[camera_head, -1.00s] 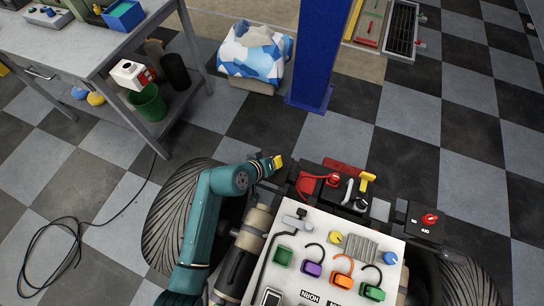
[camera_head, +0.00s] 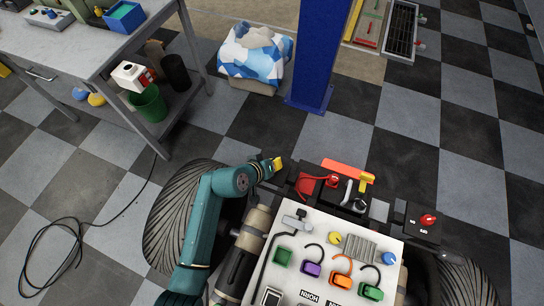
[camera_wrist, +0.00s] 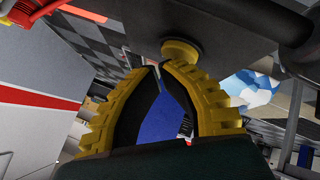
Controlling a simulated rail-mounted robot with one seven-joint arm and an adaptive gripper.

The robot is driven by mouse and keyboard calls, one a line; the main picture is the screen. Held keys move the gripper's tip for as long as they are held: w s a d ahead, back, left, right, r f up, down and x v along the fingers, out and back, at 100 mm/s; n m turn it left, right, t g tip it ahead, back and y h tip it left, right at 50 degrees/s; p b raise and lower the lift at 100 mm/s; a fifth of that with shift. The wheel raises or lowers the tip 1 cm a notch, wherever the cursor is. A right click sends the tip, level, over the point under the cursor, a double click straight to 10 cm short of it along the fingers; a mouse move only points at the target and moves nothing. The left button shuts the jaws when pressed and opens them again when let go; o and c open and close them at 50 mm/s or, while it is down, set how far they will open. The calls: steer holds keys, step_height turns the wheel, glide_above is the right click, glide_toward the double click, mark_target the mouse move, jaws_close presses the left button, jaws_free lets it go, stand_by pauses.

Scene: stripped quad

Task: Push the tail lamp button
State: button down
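The likely tail lamp is a flat bar (camera_head: 345,171) behind the white panel in the head view, glowing bright orange-red. In the wrist view, a round yellow button (camera_wrist: 181,52) sticks out from a dark surface just beyond my fingertips. My gripper (camera_wrist: 161,67) has its two yellow ribbed fingers together at the tips, with nothing between them. The fingertips are at or very close to the button; contact is not clear. In the head view, my gripper (camera_head: 277,163) shows only as a small yellow piece at the end of my teal arm, left of the lamp.
The white panel (camera_head: 300,225) carries several coloured switches. A yellow T-handle (camera_head: 366,187) and a red knob (camera_head: 428,219) stand near its far edge. A blue post (camera_head: 312,60) stands behind; a workbench (camera_head: 110,45) is at upper left. Checkered floor lies clear between.

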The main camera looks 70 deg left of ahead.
step_height(320, 180, up, 6)
steer(key=p, duration=0.6)
steer(key=shift+r, duration=0.2)
steer(key=shift+f, duration=0.15)
stand_by(0.3)
